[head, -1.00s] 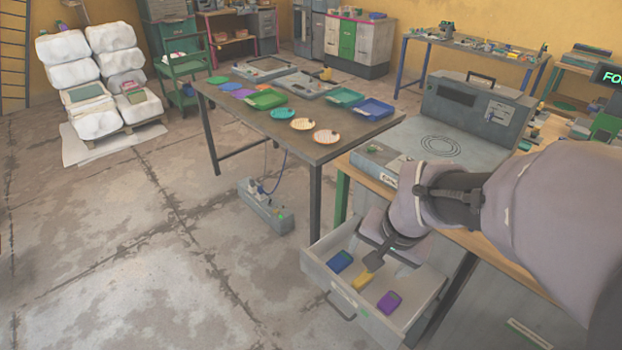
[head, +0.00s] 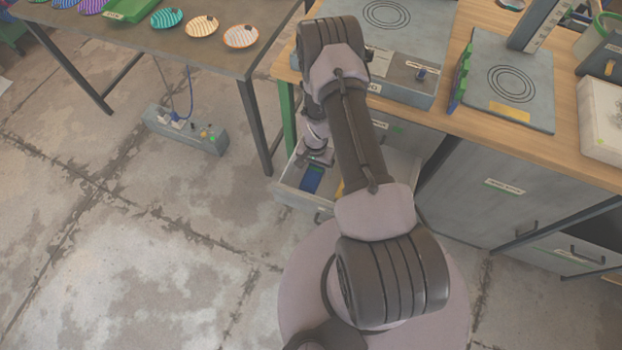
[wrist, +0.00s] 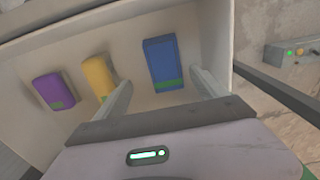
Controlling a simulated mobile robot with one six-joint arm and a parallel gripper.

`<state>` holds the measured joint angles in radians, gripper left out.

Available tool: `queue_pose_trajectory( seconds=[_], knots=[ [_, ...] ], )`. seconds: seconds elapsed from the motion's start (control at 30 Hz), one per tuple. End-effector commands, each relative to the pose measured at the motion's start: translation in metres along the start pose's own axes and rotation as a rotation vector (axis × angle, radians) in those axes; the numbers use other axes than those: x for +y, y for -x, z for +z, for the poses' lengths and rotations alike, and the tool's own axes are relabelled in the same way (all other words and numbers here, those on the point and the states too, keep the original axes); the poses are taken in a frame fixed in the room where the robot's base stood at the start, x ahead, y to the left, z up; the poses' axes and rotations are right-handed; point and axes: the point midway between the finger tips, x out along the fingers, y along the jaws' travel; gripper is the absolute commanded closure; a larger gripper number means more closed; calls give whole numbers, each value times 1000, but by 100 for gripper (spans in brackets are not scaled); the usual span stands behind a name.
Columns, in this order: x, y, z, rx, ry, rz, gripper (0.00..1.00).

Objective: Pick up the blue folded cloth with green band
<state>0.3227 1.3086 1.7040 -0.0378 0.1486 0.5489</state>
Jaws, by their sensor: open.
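The blue folded cloth (wrist: 161,60) lies flat in an open drawer (wrist: 75,22), with its green band (wrist: 168,85) at the end nearer my gripper. My gripper (wrist: 160,80) is open and empty, one finger to each side of the cloth's near end in the wrist view. It appears above the cloth; the exact height is hard to tell. In the head view the blue cloth (head: 312,179) shows just below my gripper (head: 316,160), partly covered by it.
A yellow cloth (wrist: 99,76) lies just left of my left finger, and a purple cloth (wrist: 53,91) farther left. The drawer walls surround them. The workbench (head: 470,125) is above; a grey box with buttons (head: 187,130) stands on the floor.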

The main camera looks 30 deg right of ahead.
Motion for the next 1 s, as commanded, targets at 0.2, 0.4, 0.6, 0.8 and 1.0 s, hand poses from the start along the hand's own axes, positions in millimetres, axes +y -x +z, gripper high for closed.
queue_pose_trajectory(
  seconds=[0.2,0.4,0.6,0.8,1.0],
  knots=[
    [-3,-23,1,0,1,0,18],
    [-8,-62,4,0,0,0,18],
    [-8,-60,3,1,0,-1,18],
    [-8,-60,3,1,0,-1,57],
    [-8,-60,3,1,0,-1,84]
  ],
)
